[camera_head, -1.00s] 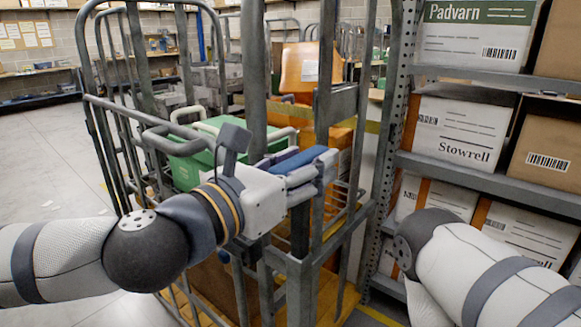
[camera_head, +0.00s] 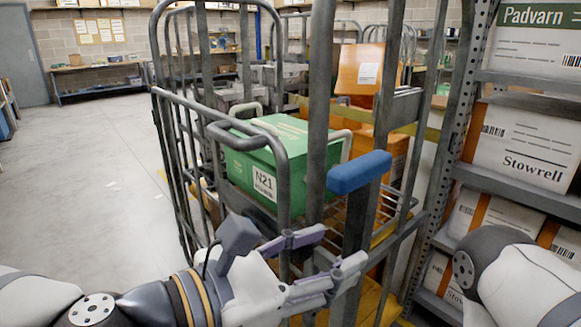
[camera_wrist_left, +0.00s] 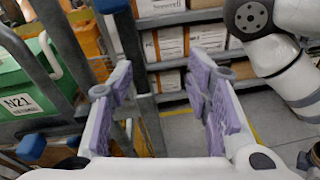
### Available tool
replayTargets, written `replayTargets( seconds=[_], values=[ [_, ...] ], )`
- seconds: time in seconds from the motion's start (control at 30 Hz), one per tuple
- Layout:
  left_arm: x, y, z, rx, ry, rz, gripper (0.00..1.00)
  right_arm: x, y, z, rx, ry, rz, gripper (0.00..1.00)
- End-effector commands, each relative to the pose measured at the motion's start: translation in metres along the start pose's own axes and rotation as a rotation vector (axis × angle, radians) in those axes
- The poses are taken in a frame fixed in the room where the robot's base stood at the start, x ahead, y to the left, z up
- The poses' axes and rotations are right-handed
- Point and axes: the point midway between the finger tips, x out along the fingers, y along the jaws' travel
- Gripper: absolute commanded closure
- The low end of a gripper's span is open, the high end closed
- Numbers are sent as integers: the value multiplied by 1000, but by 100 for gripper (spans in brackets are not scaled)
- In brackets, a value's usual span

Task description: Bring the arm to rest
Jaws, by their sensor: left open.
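My left arm comes in from the lower left in the head view. Its left gripper (camera_head: 342,247) is open and empty, low in front of the roll cage (camera_head: 212,115). The blue padded handle (camera_head: 358,172) on the cage's front bar stands above and apart from the fingers. In the left wrist view the two purple-padded fingers of the left gripper (camera_wrist_left: 160,78) are spread wide with nothing between them. Part of my right arm (camera_head: 515,275) shows at the lower right; its gripper is out of frame.
A green crate (camera_head: 268,160) labelled N21 and an orange box (camera_head: 360,70) stand behind the cage bars. A rack with boxes (camera_head: 525,145) is close on the right, near my right arm. Open floor (camera_head: 100,165) lies to the left.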

Motion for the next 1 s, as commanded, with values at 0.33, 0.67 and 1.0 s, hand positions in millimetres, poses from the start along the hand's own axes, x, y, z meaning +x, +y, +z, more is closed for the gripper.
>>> replayTargets(
  seconds=[0.33,0.67,1.0],
  values=[
    [-93,-173,-273,732,500,-697,55,-5,0,-3,0,15,-1,100],
    [-307,-162,-404,1347,601,-1511,55,-8,0,-5,0,26,-1,100],
    [-334,-148,-412,1411,591,-1626,55,-8,0,-5,0,26,-1,100]
  ],
)
